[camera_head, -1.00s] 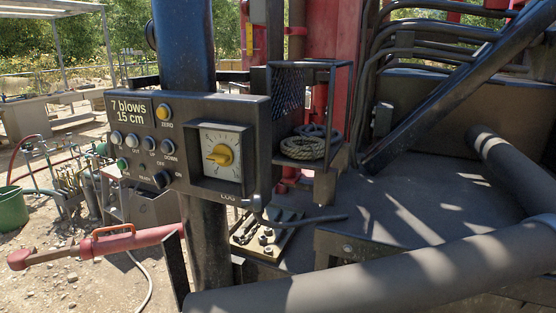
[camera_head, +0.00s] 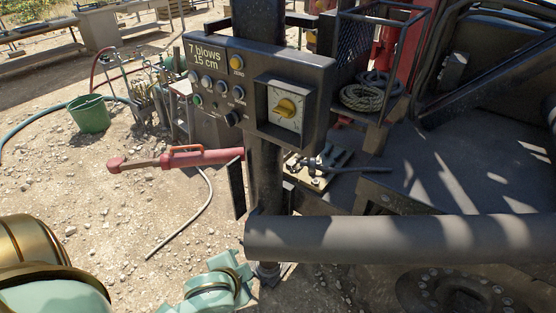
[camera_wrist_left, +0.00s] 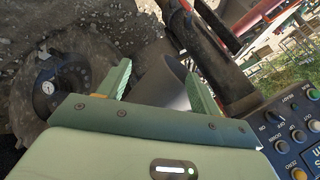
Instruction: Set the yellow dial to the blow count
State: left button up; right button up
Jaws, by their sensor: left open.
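The yellow dial (camera_head: 287,107) sits on a pale square plate at the right end of the dark control panel (camera_head: 318,82). Its scale marks are too small to read. The panel's display (camera_head: 206,56) reads "7 blows 15 cm". My left gripper (camera_wrist_left: 162,84) is open in the left wrist view, with nothing between its fingers. The button end of the panel (camera_wrist_left: 277,118) shows at that view's right edge; the dial is not visible there. In the head view, mint parts of my left arm lie low at the left, below the panel and apart from it. My right gripper is not in view.
A thick grey horizontal tube (camera_head: 370,240) crosses below the panel. A red tool (camera_head: 180,159) sticks out left of the post. A rope coil (camera_head: 362,97) lies in a basket to the right. A green bucket (camera_head: 89,113) stands on the gravel, which is open at left.

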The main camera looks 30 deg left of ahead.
aim_at(280, 114)
pick_arm(q)
jog(key=w+r+t+h, duration=0.1)
jog(key=w+r, duration=0.1)
jog(key=r, duration=0.1)
jog(key=w+r+t+h, duration=0.1)
jog(key=w+r+t, duration=0.1)
jog(key=r, duration=0.1)
jog(key=w+r+n+t+p, duration=0.1)
jog(key=w+r+t, duration=0.1)
jog(key=r, duration=0.1)
jog(key=shift+w+d+h, duration=0.35)
jog(key=shift+h, duration=0.05)
jog(key=w+r+t, duration=0.1)
jog(key=w+a+r+n+t+h, duration=0.1)
jog(key=w+t, duration=0.1)
jog(key=shift+r+h, duration=0.3)
jog(key=w+a+r+n+t, duration=0.2)
jog(key=a+r+n+t, duration=0.2)
jog(key=a+r+t, duration=0.4)
jog(key=shift+g, duration=0.5)
jog(key=p+x, duration=0.1)
jog(key=x, duration=0.4)
jog(key=d+p+x, duration=0.1)
jog(key=x, duration=0.4)
jog(key=p+x, duration=0.1)
jog(key=x, duration=0.5)
jog(key=shift+s+d, duration=0.1)
jog(key=shift+d, duration=0.25)
jog(key=c, duration=1)
